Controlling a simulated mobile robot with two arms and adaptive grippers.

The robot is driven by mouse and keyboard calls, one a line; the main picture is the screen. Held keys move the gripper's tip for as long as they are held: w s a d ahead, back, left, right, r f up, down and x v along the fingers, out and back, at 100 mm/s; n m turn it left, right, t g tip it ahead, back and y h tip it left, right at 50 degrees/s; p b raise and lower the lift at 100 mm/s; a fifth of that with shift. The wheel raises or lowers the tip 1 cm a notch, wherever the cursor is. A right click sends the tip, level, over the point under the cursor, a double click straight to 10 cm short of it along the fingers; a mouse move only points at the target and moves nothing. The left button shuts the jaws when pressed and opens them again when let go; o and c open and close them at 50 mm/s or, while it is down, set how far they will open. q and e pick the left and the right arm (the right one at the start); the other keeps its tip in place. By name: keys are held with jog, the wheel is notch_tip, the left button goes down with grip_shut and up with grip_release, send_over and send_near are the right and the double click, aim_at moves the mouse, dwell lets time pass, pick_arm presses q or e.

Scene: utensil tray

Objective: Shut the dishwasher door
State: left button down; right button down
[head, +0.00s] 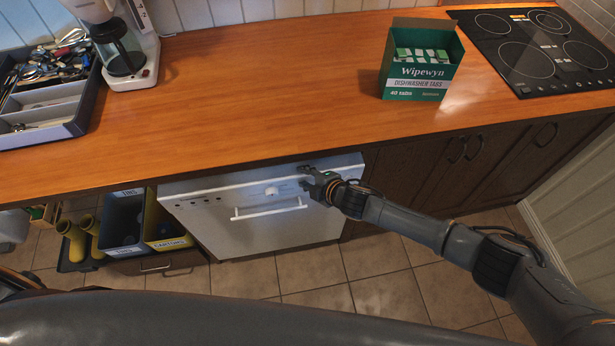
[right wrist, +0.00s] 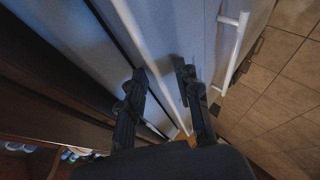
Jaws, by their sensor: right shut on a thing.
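The white dishwasher door (head: 262,222) is under the counter in the head view. It stands nearly upright and slightly ajar, its top edge out from the cabinet front. A bar handle (head: 270,209) runs across its face and also shows in the right wrist view (right wrist: 234,52). My right gripper (head: 306,175) is at the top right of the door, shut on its edge. In the right wrist view, my right gripper (right wrist: 160,80) has one finger on each side of the pale door edge (right wrist: 147,50). The handle is apart from the fingers. My left gripper is out of view.
The wooden counter (head: 270,110) overhangs the door. It holds a cutlery tray (head: 75,125), a coffee maker (head: 140,70), a green tablet box (head: 420,90) and a hob (head: 540,85). Bins (head: 165,243) stand left of the door. The tiled floor (head: 315,268) before it is clear.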

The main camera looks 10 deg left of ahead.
jog(key=shift+s+d+f, duration=0.15)
jog(key=shift+s+f, duration=0.05)
jog(key=shift+f, duration=0.2)
jog(key=shift+s+d+f, duration=0.15)
jog(key=shift+f, duration=0.2)
jog(key=c, duration=0.9)
grip_release()
jog(key=o, duration=0.3)
jog(key=shift+w+a, duration=0.1)
jog(key=shift+w, duration=0.1)
jog(key=shift+o, duration=0.2)
jog(key=shift+w+a, duration=0.1)
jog(key=shift+w, duration=0.05)
jog(key=shift+s+d+r, duration=0.3)
jog(key=shift+r, duration=0.2)
jog(key=v, duration=1.1)
jog(key=shift+w, duration=0.1)
